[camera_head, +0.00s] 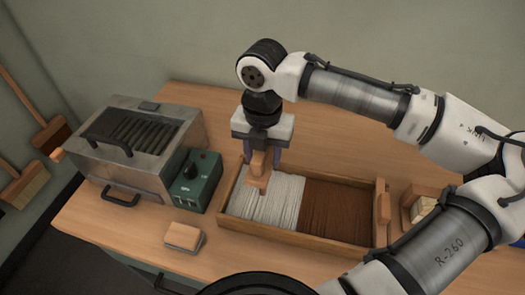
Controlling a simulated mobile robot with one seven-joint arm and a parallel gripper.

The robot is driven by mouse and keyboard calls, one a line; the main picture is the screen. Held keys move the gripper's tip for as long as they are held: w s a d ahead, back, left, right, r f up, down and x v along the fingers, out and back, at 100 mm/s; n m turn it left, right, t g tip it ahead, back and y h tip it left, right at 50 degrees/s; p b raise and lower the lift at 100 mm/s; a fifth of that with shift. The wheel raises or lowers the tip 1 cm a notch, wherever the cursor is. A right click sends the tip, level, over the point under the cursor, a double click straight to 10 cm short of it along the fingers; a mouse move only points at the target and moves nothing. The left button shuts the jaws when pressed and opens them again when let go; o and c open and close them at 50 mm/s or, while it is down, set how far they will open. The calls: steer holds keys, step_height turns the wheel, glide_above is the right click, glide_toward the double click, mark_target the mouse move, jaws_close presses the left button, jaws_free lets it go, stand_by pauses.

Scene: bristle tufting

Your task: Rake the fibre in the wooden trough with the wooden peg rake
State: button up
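The wooden trough (290,238) lies on the table, with pale grey-white fibre (283,203) in its left part and brown fibre (338,210) in its right part. My gripper (262,157) points down over the left part, near the trough's back wall. Its fingers are on either side of an upright wooden piece, which looks like the peg rake (258,172). The rake's lower end is at or just above the pale fibre; I cannot tell if it touches. Its pegs are not clearly visible.
A metal machine (140,145) with a slatted top and a green control box (192,182) stand left of the trough. A wood-and-metal block (184,237) lies in front. A small wooden piece (382,205) is at the trough's right end, with a brush-like block (421,208) beyond.

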steer(key=shift+f+b, duration=3.85)
steer(key=shift+f, duration=1.7)
steer(key=s+d, duration=0.2)
steer(key=d, duration=0.5)
steer(key=s+d, duration=0.3)
steer(key=d, duration=0.5)
steer(key=s+d+p, duration=0.1)
steer(key=s+d, duration=0.1)
steer(key=d, duration=0.5)
steer(key=shift+s+d, duration=0.15)
steer(key=shift+d, duration=0.1)
steer(key=shift+s+d, duration=0.1)
steer(key=shift+d, duration=0.2)
steer(key=shift+d, duration=0.1)
